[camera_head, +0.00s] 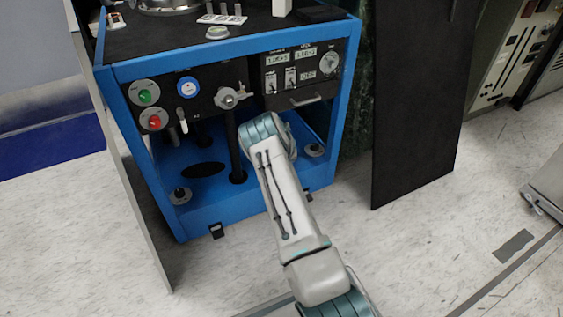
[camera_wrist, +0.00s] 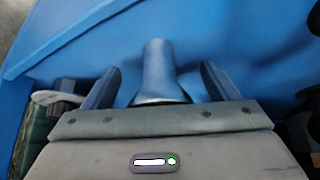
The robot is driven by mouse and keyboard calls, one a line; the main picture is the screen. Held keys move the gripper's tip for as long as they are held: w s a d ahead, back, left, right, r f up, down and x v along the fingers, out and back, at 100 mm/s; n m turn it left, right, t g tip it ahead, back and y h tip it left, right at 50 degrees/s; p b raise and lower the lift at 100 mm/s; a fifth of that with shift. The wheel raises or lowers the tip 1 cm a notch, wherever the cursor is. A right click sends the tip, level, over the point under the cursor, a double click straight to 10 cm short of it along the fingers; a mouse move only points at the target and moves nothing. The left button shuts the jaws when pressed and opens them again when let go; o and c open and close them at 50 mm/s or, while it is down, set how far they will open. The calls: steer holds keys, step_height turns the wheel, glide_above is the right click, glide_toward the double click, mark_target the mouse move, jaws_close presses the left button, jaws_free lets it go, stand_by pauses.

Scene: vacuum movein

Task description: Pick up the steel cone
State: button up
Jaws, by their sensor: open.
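The steel cone (camera_wrist: 158,62) shows in the wrist view as a smooth metal piece with a narrow neck and a flared round rim, tinted blue by its surroundings. My gripper (camera_wrist: 160,70) is open, with one finger on each side of the cone. Gaps show between the cone and both fingers. The flared rim lies near the gripper body, and I cannot tell whether they touch. In the head view, my arm reaches into the lower bay of the blue cabinet (camera_head: 215,207), and the arm hides my gripper and the cone.
The control panel (camera_head: 205,98) with knobs and switches is above the bay. A dark post (camera_head: 236,150) and round feet (camera_head: 180,195) stand inside it. An open grey door panel (camera_head: 130,190) is at left and a dark panel (camera_head: 415,110) at right. The front floor is clear.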

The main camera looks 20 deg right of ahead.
steer(key=c, duration=1.1)
steer(key=shift+r, duration=0.15)
